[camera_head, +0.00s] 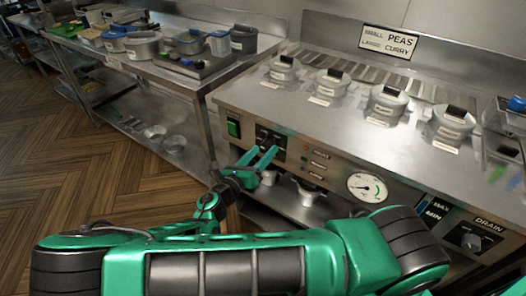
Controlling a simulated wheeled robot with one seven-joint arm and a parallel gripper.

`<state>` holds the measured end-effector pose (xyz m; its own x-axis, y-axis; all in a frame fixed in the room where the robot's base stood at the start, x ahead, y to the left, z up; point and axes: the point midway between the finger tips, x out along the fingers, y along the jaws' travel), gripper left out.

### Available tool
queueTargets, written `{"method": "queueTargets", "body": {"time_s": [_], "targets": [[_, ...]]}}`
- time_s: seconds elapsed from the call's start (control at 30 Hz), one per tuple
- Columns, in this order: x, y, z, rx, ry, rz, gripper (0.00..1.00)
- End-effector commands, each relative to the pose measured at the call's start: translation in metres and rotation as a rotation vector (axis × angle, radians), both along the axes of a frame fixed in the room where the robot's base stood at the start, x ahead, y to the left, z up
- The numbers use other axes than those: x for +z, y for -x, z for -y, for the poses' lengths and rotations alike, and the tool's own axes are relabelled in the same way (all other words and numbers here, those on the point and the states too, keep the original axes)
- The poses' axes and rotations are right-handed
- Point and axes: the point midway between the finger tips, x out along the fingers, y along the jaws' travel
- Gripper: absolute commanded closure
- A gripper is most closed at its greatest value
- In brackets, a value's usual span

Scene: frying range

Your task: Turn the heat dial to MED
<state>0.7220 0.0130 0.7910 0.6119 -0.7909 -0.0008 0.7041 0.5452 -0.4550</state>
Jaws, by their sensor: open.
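The frying range's steel front panel (330,166) faces me and carries several controls. My gripper (262,155) is open, its two green fingers pointing at a black switch block (270,138) on the left of the panel. I cannot tell whether the fingers touch it. Just below are a round silver piece (268,178), partly behind my gripper, and another (309,188) to its right; I cannot tell if either is the heat dial. No heat or MED marking can be read.
A green switch (233,128) is left of the block. A round gauge (367,187) and a DRAIN knob (471,240) are farther right. Several lidded pots, one here (333,82), stand on the range top. A steel counter (170,75) with containers is at left; the floor (120,160) before it is clear.

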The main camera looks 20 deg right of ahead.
Motion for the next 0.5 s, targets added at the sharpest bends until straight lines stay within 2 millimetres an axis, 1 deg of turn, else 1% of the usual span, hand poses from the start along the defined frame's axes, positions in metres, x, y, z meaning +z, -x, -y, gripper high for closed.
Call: {"method": "queueTargets", "body": {"time_s": [0.13,0.43,0.47,0.5], "targets": [[0.0004,-0.0055,0.0075,0.0,0.001,0.001,0.45],[0.0002,-0.0067,0.009,0.0,0.001,0.001,0.45],[0.0002,-0.0066,0.0089,0.0,0.001,0.001,0.49],[0.0002,-0.0066,0.0089,0.0,0.001,0.001,0.59]]}}
